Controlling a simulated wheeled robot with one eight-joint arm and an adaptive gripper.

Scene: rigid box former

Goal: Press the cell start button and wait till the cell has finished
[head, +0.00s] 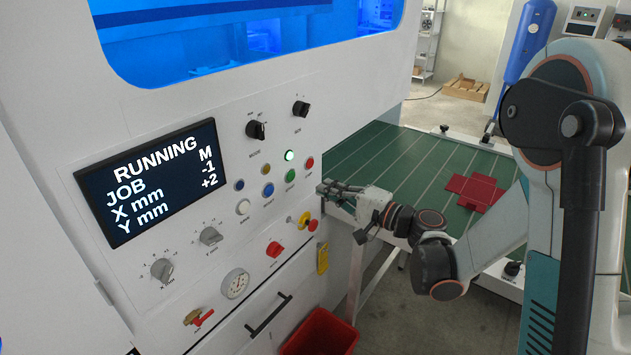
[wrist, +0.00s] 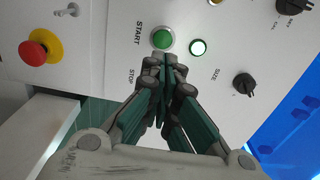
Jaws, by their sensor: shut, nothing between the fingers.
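The white cell's display (head: 148,183) reads RUNNING, JOB M, X mm -1, Y mm +2. The green start button (wrist: 163,39) is beside the word START in the wrist view; it also shows on the panel in the head view (head: 290,175). A lamp (wrist: 197,47) near it glows green, also in the head view (head: 289,155). My gripper (wrist: 164,57) is shut and empty, its fingertips at the near edge of the start button in the wrist view. I cannot tell whether they touch it. In the head view my gripper (head: 324,190) is at the panel's right side.
A red and yellow emergency stop (wrist: 41,47) is left in the wrist view. Knobs, other buttons and a gauge (head: 235,284) fill the panel. A green table (head: 420,160) carries a flat red blank (head: 475,191). A red bin (head: 320,332) stands below the panel.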

